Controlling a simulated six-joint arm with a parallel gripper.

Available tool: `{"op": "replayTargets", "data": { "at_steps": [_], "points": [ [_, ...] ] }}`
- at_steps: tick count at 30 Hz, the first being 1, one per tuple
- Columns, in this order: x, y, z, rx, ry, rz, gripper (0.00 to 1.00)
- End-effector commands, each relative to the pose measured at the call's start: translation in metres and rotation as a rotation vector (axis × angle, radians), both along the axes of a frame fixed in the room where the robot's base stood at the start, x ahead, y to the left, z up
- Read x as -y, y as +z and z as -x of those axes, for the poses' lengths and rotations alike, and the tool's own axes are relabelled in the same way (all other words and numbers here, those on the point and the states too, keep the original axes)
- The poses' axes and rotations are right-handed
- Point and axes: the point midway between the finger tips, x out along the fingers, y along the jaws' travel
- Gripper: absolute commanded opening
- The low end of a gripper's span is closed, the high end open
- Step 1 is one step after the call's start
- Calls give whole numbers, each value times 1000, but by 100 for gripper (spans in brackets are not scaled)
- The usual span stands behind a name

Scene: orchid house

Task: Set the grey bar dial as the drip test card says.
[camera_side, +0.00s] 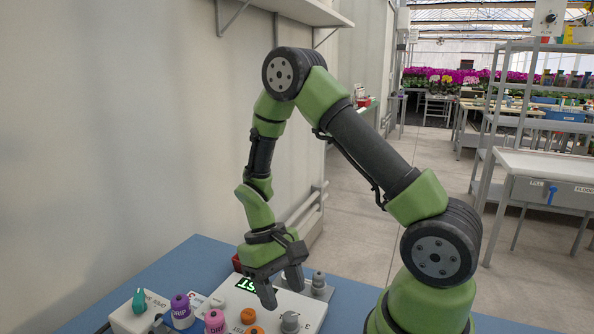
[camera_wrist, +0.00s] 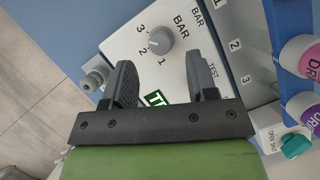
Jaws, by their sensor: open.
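The grey bar dial (camera_wrist: 161,39) is a round knob on a white panel (camera_wrist: 118,45), with BAR and the numbers 1, 2 and 3 around it. I cannot tell surely which number it points to. A grey knob (camera_side: 290,322) at the panel's near edge in the side view seems to be the same dial. My gripper (camera_wrist: 160,62) is open, its fingers apart, with the dial just beyond the gap; it hangs low over the panel in the side view (camera_side: 281,289). A green lit display (camera_wrist: 156,98) is partly hidden by a finger. I cannot make out a drip test card reading.
Orange knobs (camera_side: 248,316) sit beside the dial. A purple-capped bottle (camera_side: 180,312) and a pink-capped one (camera_side: 214,321) stand left. A teal handle (camera_side: 139,301) tops a white box. A grey fitting (camera_side: 318,283) is at the panel's right.

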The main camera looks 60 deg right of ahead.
Motion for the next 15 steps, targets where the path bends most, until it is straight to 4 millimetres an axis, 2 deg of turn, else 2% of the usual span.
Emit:
{"op": "replayTargets", "data": {
  "at_steps": [7,15],
  "points": [
    [8,50,-20,9,-3,2,53],
    [-3,97,-20,162,-6,26,53]
  ]
}}
